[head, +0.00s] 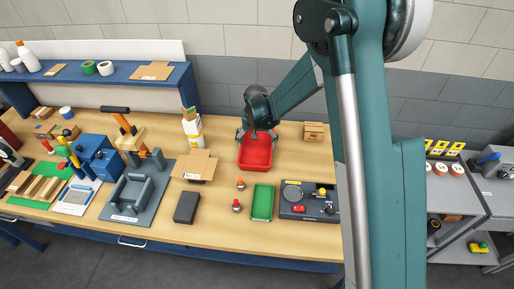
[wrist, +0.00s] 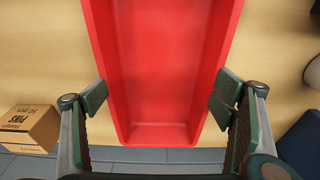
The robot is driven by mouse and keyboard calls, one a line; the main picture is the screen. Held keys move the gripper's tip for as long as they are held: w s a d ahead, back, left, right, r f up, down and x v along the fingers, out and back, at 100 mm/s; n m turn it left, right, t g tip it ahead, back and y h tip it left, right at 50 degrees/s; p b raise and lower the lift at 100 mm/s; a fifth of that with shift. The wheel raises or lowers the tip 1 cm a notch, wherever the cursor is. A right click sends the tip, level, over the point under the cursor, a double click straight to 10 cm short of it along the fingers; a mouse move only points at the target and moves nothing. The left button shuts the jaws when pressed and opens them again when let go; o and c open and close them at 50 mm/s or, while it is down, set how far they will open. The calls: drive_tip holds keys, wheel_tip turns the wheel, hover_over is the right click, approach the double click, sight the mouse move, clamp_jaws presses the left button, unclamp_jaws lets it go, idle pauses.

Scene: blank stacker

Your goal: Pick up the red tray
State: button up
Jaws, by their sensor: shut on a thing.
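The red tray (head: 255,155) is at the back middle of the workbench in the head view, under my gripper (head: 256,130). In the wrist view the empty red tray (wrist: 165,70) fills the middle of the picture. My gripper (wrist: 160,97) has one finger pad against each long outer side of the tray, near its end wall. The gripper is shut on the tray across its width. I cannot tell whether the tray is clear of the bench top.
A cardboard box (head: 314,131) stands right of the tray and also shows in the wrist view (wrist: 32,127). A white bottle (head: 192,130) stands to the left.

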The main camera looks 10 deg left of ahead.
sight(257, 149)
wheel_tip(257, 149, up, 10)
idle(0.9)
